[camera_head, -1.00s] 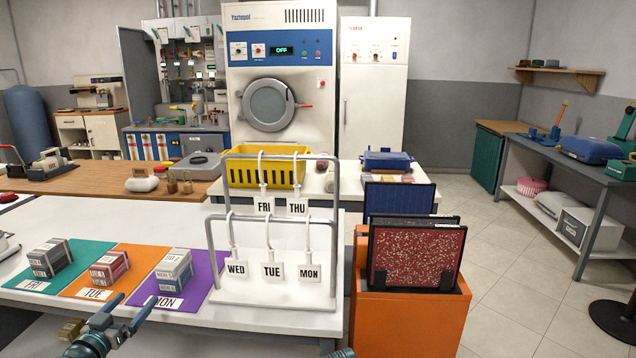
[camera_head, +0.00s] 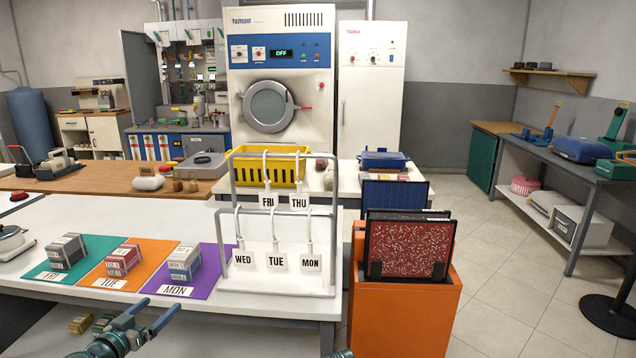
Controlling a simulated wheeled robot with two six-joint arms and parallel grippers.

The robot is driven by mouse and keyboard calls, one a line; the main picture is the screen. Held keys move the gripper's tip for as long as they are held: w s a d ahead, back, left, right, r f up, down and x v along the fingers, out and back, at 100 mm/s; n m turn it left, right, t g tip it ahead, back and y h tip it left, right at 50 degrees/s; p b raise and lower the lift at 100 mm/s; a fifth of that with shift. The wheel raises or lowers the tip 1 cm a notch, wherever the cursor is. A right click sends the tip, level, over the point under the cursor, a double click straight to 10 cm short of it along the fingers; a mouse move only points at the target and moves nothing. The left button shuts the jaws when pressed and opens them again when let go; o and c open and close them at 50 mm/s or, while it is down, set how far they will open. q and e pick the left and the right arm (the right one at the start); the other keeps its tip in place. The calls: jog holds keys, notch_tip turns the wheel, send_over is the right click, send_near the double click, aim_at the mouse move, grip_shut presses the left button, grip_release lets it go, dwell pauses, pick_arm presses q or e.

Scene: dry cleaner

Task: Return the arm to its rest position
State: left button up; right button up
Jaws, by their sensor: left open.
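My left gripper (camera_head: 163,306) is at the lower left of the head view, in front of the white table's (camera_head: 255,311) front edge. Its two fingers are apart with nothing between them. My gripper is apart from these stacks. A small teal piece at the bottom centre edge seems to be part of my right arm; no right fingers show.
A white wire rack (camera_head: 226,215) with hanging day tags stands right of the mats. An orange bin (camera_head: 400,318) holding upright panels is to its right. Several small blocks (camera_head: 80,323) lie below the tabletop near my left arm. Open floor is on the right.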

pick_arm(q)
jog(key=s+d+f+m+g+h+p, duration=0.15)
jog(key=d+g+p, duration=0.3)
jog(key=d, duration=0.75)
jog(key=s+d+f+m+g+h+p, duration=0.15)
jog(key=d+g+p, duration=0.3)
jog(key=d, duration=0.75)
jog(key=s+d+r+g+y+p, duration=0.1)
jog(key=s+d+g+y+p, duration=0.2)
jog(key=s, duration=0.4)
jog(key=s+d+r+n+g+y+p, duration=0.1)
jog(key=s+d+g+y+p, duration=0.3)
jog(key=s, duration=0.4)
jog(key=shift+s+d+r+y+p, duration=0.15)
jog(key=shift+d+y+p, duration=0.25)
jog(key=shift+d+p, duration=0.45)
